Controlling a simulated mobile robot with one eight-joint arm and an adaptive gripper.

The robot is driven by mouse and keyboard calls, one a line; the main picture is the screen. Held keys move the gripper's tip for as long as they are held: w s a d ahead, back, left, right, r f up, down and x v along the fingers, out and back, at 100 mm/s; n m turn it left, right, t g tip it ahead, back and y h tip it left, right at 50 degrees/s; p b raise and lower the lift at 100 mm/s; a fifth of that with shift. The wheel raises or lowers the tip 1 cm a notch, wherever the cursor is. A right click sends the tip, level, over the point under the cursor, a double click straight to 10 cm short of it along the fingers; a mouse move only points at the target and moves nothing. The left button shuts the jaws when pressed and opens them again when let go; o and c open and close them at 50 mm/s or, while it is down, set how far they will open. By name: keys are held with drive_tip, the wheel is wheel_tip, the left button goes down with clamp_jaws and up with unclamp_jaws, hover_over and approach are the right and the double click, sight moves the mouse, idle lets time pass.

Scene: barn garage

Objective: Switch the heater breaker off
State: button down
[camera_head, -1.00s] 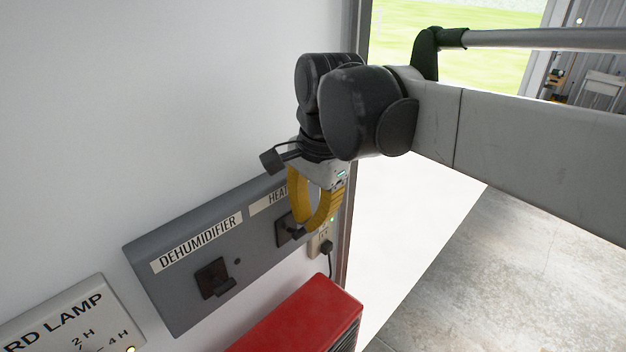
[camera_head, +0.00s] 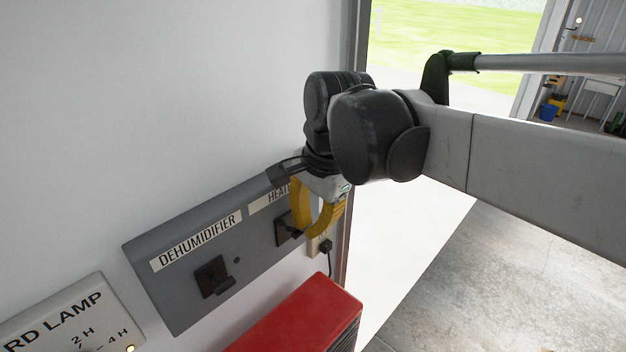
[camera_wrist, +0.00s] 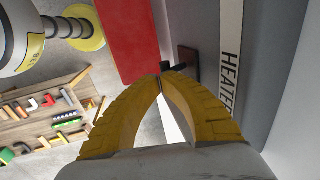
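The heater breaker (camera_head: 283,229) is a dark switch on the grey panel (camera_head: 185,290), below a partly hidden label reading "HEAT". In the wrist view its dark plate (camera_wrist: 189,60) and lever (camera_wrist: 175,67) show beside the "HEATER" label (camera_wrist: 230,60). My gripper (camera_head: 304,237) has yellow fingers and is in front of the heater breaker, covering part of it. In the wrist view the fingertips (camera_wrist: 161,74) meet, with nothing seen held between them. They are right at the lever's end; whether they touch it I cannot tell.
The dehumidifier breaker (camera_head: 214,277) is to the left on the same panel. An outlet with a plug (camera_head: 325,245) is just right of the panel. A red box (camera_head: 305,315) stands below. A lamp timer (camera_head: 75,320) is at lower left. Open floor lies right.

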drive_tip(key=shift+s+d+f+t+y+b, duration=0.15)
drive_tip(key=shift+d+f+t+y+b, duration=0.05)
drive_tip(key=shift+f+t+y+b, duration=0.25)
drive_tip(key=shift+s+d+f+t+y+b, duration=0.15)
drive_tip(key=shift+f+t+y+b, duration=0.5)
drive_tip(key=shift+t+y+b, duration=0.3)
drive_tip(key=shift+s+d+f+t+y+b, duration=0.1)
drive_tip(key=shift+f+t+y+b, duration=0.6)
drive_tip(key=shift+y+b, duration=0.3)
drive_tip(key=shift+f, duration=0.1)
drive_tip(key=shift+r+p, duration=0.45)
drive_tip(key=shift+r, duration=0.4)
